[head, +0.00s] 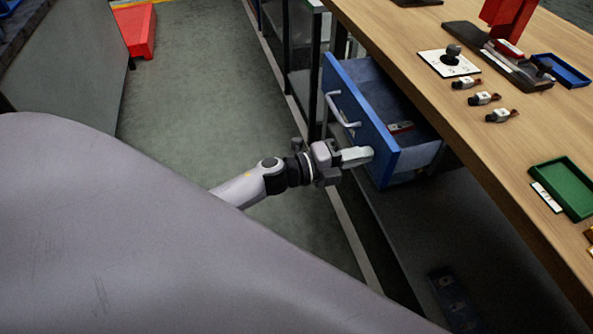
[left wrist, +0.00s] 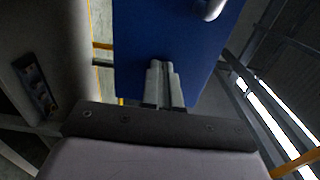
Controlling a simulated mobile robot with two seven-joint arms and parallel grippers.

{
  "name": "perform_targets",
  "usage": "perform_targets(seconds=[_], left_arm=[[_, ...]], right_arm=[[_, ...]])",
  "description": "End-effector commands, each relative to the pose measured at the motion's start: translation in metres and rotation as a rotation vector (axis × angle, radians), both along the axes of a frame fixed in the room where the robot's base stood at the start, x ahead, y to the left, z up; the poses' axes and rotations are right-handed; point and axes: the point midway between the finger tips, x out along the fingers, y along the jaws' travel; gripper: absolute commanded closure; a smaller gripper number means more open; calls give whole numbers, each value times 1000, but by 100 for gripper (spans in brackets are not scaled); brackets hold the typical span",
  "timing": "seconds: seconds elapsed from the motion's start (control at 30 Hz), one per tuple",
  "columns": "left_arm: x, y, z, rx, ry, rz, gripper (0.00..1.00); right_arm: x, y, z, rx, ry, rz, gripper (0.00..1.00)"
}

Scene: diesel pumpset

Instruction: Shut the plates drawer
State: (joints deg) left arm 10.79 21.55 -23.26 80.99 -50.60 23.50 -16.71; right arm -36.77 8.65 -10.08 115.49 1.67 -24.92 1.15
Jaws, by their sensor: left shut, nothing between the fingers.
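The blue plates drawer (head: 363,124) stands open under the workbench, with its front pulled out from the bench edge. A silver handle (head: 342,110) is on its front, and a small red and grey item (head: 400,128) lies inside. My left gripper (head: 370,153) is shut and empty, with its fingertips at the lower right part of the drawer front. In the left wrist view the shut fingers (left wrist: 165,68) point at the blue drawer front (left wrist: 180,35), and part of the handle (left wrist: 211,9) shows above. I cannot tell for sure whether the tips touch. My right gripper is not in view.
The wooden workbench (head: 470,130) carries a green tray (head: 568,188), a blue tray (head: 561,70), several small fittings (head: 484,98) and a red press (head: 508,18). A red object (head: 135,30) stands on the floor at the far left. The grey floor (head: 200,110) left of the drawer is clear.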

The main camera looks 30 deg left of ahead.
Motion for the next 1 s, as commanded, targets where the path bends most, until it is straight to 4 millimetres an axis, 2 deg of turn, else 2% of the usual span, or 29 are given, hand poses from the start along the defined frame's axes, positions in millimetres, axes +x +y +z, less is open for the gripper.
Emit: perform_targets(seconds=[0.1, 0.4, 0.6, 1.0], left_arm=[[25, -21, -2, -2, -4, 0, 100], [69, -59, -2, -1, -2, -1, 100], [84, -71, -2, -1, 1, 1, 100], [90, -77, 2, -3, -2, 3, 100]], right_arm=[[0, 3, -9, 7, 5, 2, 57], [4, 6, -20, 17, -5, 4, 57], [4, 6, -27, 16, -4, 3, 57], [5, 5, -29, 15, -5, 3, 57]])
